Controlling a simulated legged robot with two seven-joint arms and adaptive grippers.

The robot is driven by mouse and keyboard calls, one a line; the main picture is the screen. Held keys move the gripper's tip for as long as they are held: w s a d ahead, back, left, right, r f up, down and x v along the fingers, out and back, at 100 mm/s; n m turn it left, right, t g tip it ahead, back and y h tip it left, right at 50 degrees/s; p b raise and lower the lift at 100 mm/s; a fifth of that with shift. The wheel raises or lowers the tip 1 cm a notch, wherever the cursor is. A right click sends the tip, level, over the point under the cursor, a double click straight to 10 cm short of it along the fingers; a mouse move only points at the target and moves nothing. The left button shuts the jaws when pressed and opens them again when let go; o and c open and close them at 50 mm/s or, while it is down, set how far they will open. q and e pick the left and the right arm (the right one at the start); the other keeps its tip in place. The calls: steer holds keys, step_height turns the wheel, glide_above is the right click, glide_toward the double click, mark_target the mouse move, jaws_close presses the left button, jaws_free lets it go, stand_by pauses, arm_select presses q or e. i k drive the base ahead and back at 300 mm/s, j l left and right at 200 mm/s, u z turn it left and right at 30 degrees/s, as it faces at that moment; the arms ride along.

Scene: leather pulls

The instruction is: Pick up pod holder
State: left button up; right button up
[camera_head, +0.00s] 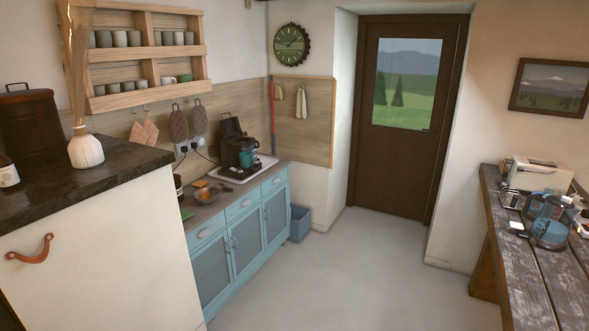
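A black coffee machine (238,148) stands on a pale tray (262,164) on the counter above blue cabinets. Its lid appears raised, and a teal part shows at its front. A small dark item (225,188) lies on the counter in front of the tray. It is too small to tell whether it is the pod holder, and I cannot clearly make out a pod holder elsewhere. Neither of my grippers is in view.
A dark-topped white cabinet (95,265) with a leather pull (30,250) fills the near left. A bowl (206,195) sits on the blue cabinets' counter. A wooden table (545,275) with a blue-tinted kettle (550,228) is at right. The middle floor (350,270) is clear.

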mark_target(220, 187)
steer(key=i+l+z, duration=0.2)
steer(key=i, duration=1.45)
steer(key=j, duration=0.1)
